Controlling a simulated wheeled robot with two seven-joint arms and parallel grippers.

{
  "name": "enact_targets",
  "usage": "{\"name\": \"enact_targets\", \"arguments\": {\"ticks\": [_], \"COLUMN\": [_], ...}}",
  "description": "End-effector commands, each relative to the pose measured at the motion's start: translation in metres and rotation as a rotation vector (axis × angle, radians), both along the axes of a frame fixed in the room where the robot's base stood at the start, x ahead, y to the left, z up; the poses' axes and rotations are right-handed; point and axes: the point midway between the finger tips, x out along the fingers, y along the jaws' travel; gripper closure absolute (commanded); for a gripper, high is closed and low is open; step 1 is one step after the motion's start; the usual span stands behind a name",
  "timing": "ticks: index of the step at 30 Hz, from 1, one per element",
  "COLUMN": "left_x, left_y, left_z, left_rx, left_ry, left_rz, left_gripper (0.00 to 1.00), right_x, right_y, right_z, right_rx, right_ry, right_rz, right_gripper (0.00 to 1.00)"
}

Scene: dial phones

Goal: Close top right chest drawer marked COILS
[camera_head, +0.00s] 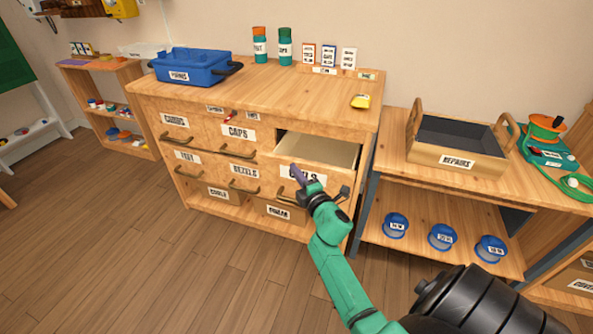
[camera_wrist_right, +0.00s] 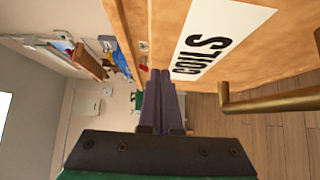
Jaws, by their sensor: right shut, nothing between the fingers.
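The top right drawer of the wooden chest (camera_head: 250,92) stands open, with its empty inside (camera_head: 318,150) showing in the head view. Its front carries the COILS label, partly hidden by my right gripper (camera_head: 297,175). The label (camera_wrist_right: 215,42) shows large in the right wrist view, with the brass handle (camera_wrist_right: 275,100) to its right. My right gripper (camera_wrist_right: 160,95) is shut and empty, its purple fingers close to the drawer front beside the label. I cannot tell whether they touch it. My left gripper is not in view.
The CAPS drawer (camera_head: 238,132) and the other chest drawers look shut. A blue tote (camera_head: 195,66), cans and a yellow object (camera_head: 360,101) stand on the chest top. A side bench with a REPAIRS crate (camera_head: 457,162) stands close on the right. Open floor (camera_head: 200,270) lies in front.

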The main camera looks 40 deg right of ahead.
Motion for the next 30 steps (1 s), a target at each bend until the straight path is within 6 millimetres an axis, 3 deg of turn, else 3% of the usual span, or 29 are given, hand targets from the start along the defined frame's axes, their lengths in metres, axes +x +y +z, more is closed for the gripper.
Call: {"name": "enact_targets", "arguments": {"ticks": [10, 17, 21, 25, 30], "left_x": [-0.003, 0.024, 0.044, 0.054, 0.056], "left_y": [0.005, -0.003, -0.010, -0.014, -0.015], "left_z": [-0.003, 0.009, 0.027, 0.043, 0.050], "left_rx": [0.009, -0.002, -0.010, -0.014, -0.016], "left_ry": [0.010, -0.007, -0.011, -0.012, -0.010], "left_rz": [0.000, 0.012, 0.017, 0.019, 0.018], "left_gripper": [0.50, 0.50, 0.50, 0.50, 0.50], "right_x": [0.005, 0.038, 0.058, 0.068, 0.070], "right_y": [-0.006, -0.052, -0.081, -0.096, -0.100], "right_z": [-0.001, -0.003, -0.005, -0.002, 0.000], "right_rx": [-0.001, -0.006, -0.003, 0.000, 0.001], "right_ry": [-0.002, -0.003, -0.002, -0.002, -0.001], "right_rz": [0.002, 0.003, 0.003, 0.001, 0.000], "right_gripper": [1.00, 1.00, 1.00, 1.00, 1.00]}}
